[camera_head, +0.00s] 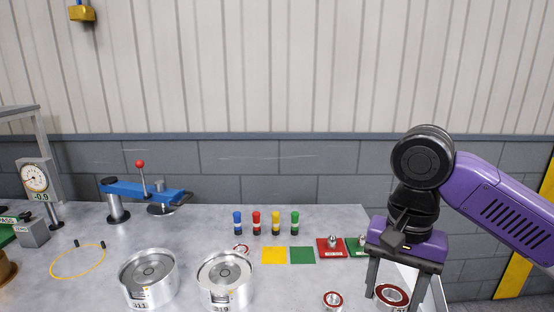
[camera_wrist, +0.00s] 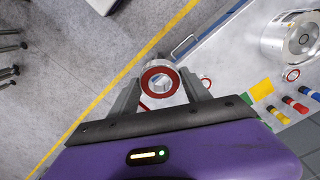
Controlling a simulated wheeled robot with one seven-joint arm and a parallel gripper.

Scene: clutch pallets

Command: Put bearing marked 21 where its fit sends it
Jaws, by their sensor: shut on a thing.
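My gripper (camera_head: 394,290) points down at the right end of the bench, its two fingers on either side of a bearing (camera_head: 393,295) with a red ring. In the wrist view my gripper (camera_wrist: 161,88) is shut on this bearing (camera_wrist: 148,75), a silver ring with a red seal and an open centre. A tag below it in the head view is partly cut off and hard to read. Two round metal housings stand at the front: one tagged 311 (camera_head: 149,275) and one tagged 319 (camera_head: 224,276).
Another red-ringed bearing (camera_head: 333,299) lies left of my gripper. A small ring (camera_head: 241,249) lies behind housing 319. Yellow (camera_head: 274,255) and green (camera_head: 303,255) pads, a red block (camera_head: 330,247) and several coloured pegs stand behind. A blue lever press (camera_head: 143,190) and dial gauge (camera_head: 35,178) stand left.

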